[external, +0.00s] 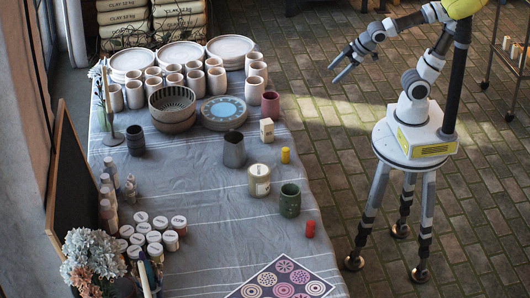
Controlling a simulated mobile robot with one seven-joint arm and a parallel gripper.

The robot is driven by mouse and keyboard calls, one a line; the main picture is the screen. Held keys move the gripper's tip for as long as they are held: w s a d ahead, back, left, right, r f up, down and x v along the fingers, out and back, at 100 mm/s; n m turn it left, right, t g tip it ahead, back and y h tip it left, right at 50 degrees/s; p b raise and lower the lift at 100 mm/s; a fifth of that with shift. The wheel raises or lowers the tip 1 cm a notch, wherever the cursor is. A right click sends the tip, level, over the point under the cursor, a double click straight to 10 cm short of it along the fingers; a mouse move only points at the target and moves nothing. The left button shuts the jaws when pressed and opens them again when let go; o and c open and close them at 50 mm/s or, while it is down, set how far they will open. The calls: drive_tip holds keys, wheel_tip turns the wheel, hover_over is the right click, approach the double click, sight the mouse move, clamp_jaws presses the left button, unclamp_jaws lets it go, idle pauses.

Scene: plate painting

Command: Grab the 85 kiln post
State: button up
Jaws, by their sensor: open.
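Small post-like pieces stand along the right side of the table: a yellow cylinder (285,155), a red cylinder (310,228) and a cream block (266,130) with marks too small to read. I cannot tell which piece is the 85 kiln post, as no number is legible. My gripper (336,74) is open and empty. It hangs in the air to the right of the table's far part, beyond the table edge and apart from all the pieces.
Around the pieces stand a dark grey pitcher (234,150), a lidded cream jar (259,181), a green cup (290,200) and a maroon cup (270,105). Stacked bowls (172,108), plates and several cups crowd the far end. The cloth's middle (205,190) is clear.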

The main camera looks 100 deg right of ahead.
drive_tip(key=w+d+f+n+t+b, duration=0.25)
drive_tip(key=w+d+f+b, duration=0.35)
drive_tip(key=w+f, duration=0.4)
drive_tip(key=t+y+p, duration=0.3)
drive_tip(key=y+p, duration=0.1)
drive_tip(key=y, duration=0.1)
approach(262, 127)
drive_tip(key=shift+t, duration=0.25)
drive_tip(key=b+x, duration=0.2)
drive_tip(key=x, duration=0.2)
drive_tip(key=shift+a+f+b, duration=0.1)
drive_tip(key=shift+f+b, duration=0.1)
drive_tip(key=shift+b, duration=0.15)
drive_tip(key=shift+h, duration=0.3)
drive_tip(key=shift+b+x, duration=0.8)
drive_tip(key=shift+x, duration=2.55)
clamp_jaws()
drive_tip(key=shift+r, duration=0.1)
